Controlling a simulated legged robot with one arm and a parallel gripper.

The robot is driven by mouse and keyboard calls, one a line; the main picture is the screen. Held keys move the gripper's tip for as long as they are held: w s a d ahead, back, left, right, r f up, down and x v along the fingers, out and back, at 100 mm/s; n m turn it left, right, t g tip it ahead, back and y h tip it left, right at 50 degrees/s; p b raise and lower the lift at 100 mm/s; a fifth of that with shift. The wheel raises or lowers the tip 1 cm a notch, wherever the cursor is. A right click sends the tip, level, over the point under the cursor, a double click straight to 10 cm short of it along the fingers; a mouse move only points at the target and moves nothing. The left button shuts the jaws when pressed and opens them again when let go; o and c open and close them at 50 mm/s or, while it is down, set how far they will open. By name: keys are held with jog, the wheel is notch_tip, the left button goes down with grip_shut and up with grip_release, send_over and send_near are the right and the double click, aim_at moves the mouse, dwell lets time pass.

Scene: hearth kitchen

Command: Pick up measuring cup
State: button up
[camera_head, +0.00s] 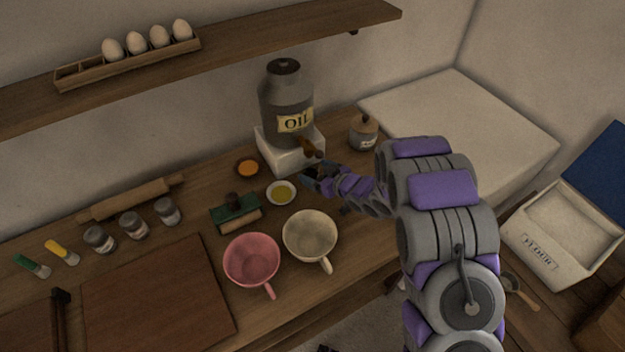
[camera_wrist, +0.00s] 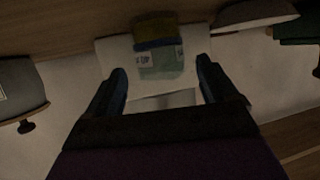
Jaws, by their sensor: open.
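In the wrist view, a small translucent greenish cup with a yellow band and white markings (camera_wrist: 165,62) lies between my fingers; it looks like the measuring cup. My gripper (camera_wrist: 162,70) is open, with one finger on each side of it and visible gaps between. I cannot tell whether the palm touches it. In the head view my gripper (camera_head: 313,174) is low in front of the white block under the oil jar (camera_head: 287,106), near its spigot. The cup is not clear there, hidden by my fingers.
A cream cup (camera_head: 310,238) and pink cup (camera_head: 251,262) stand nearer the front edge. A lidded jar (camera_head: 363,133) is behind right. An egg shelf (camera_head: 250,50) hangs above.

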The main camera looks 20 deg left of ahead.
aim_at(305, 167)
jog(key=x, duration=0.3)
jog(key=shift+s+a, duration=0.1)
jog(key=shift+r, duration=0.1)
jog(key=shift+c, duration=0.8)
jog(key=c, duration=1)
